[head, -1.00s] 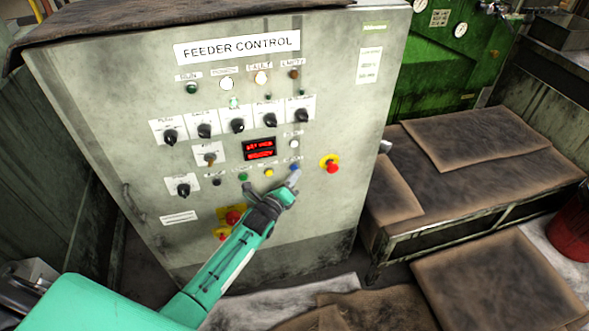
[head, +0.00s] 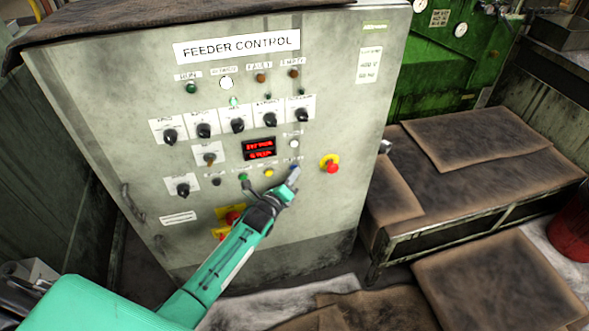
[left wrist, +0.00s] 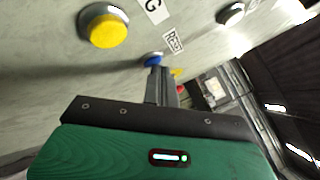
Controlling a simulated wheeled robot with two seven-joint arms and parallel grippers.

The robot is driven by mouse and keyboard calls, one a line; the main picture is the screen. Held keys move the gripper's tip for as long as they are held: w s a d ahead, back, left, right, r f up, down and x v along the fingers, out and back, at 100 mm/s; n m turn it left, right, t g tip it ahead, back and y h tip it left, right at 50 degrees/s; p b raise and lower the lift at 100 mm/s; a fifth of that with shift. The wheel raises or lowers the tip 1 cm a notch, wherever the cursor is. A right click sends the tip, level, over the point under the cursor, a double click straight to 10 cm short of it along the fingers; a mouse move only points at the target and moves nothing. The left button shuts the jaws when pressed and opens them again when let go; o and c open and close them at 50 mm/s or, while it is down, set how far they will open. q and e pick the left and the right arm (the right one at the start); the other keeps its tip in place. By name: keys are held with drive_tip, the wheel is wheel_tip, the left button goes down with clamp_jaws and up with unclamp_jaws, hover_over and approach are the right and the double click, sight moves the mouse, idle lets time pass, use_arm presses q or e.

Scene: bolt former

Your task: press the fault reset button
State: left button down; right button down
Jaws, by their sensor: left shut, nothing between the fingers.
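The blue reset button (left wrist: 152,58) is on the grey feeder control panel (head: 330,215), by a label that seems to read "RESET" in the left wrist view. In the head view the button (head: 294,168) is small and partly covered by my fingers. My left gripper (head: 291,177) is shut and empty, its fingertips at the button. In the left wrist view the fingertips (left wrist: 161,71) overlap the button's lower edge; I cannot tell whether they touch it. The fault lamp (head: 261,78) is dark amber, unlit. My right gripper is not in view.
A yellow button (head: 269,173) and a green button (head: 243,177) sit left of my fingers. A white button (head: 294,144) is above them.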

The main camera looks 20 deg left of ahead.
use_arm(q)
drive_tip(key=shift+s+d+p, duration=0.35)
drive_tip(key=shift+s+d, duration=0.1)
drive_tip(key=shift+s, duration=0.25)
drive_tip(key=s+d+p, duration=0.1)
drive_tip(key=s, duration=0.1)
drive_tip(key=s+d, duration=0.1)
drive_tip(key=s, duration=0.1)
drive_tip(key=shift+d+p, duration=0.4)
idle(0.6)
